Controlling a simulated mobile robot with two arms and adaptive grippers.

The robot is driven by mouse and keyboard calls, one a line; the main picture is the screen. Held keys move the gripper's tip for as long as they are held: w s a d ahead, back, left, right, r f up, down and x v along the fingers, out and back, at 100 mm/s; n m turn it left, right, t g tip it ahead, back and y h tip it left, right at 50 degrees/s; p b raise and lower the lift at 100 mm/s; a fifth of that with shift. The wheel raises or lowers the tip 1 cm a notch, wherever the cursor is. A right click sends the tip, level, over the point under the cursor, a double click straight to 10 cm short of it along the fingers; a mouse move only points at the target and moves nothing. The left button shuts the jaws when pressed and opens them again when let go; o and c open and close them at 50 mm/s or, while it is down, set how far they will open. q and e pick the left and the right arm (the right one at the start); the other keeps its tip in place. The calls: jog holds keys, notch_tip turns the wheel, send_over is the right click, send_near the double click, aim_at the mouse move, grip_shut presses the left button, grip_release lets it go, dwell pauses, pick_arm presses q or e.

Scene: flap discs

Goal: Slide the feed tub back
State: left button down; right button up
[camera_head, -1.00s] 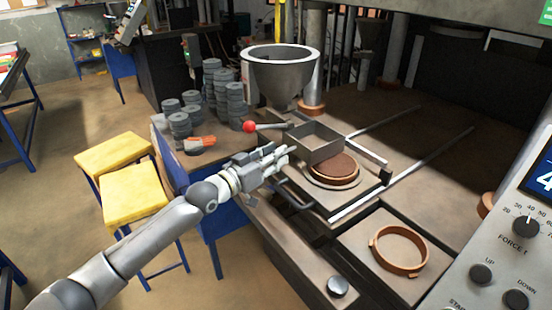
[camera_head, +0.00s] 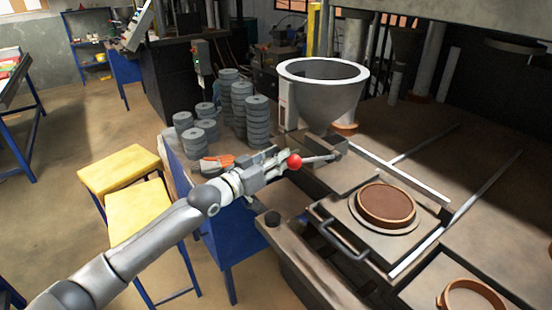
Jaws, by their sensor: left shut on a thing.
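The feed tub (camera_head: 325,148) is a grey metal box, now tucked against the foot of the large grey hopper (camera_head: 326,98). My left gripper (camera_head: 285,161) is shut at the tub's left side; the exact contact is hard to see behind a red ball knob (camera_head: 294,161). The knob sits on a thin rod that crosses in front of the tub. The round mould (camera_head: 386,203), filled with brown material, lies uncovered to the right of the tub. My right gripper is not in view.
Stacks of grey discs (camera_head: 257,122) and an orange-grey glove (camera_head: 217,162) lie left of the hopper. A bar handle (camera_head: 340,242) juts out in front of the mould. A brown ring (camera_head: 472,298) lies at the lower right. Yellow stools (camera_head: 140,212) stand at left.

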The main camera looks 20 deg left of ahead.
pick_arm(q)
jog(key=shift+w+a+r, duration=0.1)
jog(key=shift+a+r, duration=0.1)
jog(key=c, duration=1.4)
grip_release()
jog(key=shift+c, duration=0.2)
jog(key=o, duration=0.3)
jog(key=shift+w+a+f, duration=0.1)
jog(key=shift+a+f, duration=0.05)
jog(key=shift+s+a, duration=0.1)
jog(key=shift+s, duration=0.4)
jog(key=v, duration=1.1)
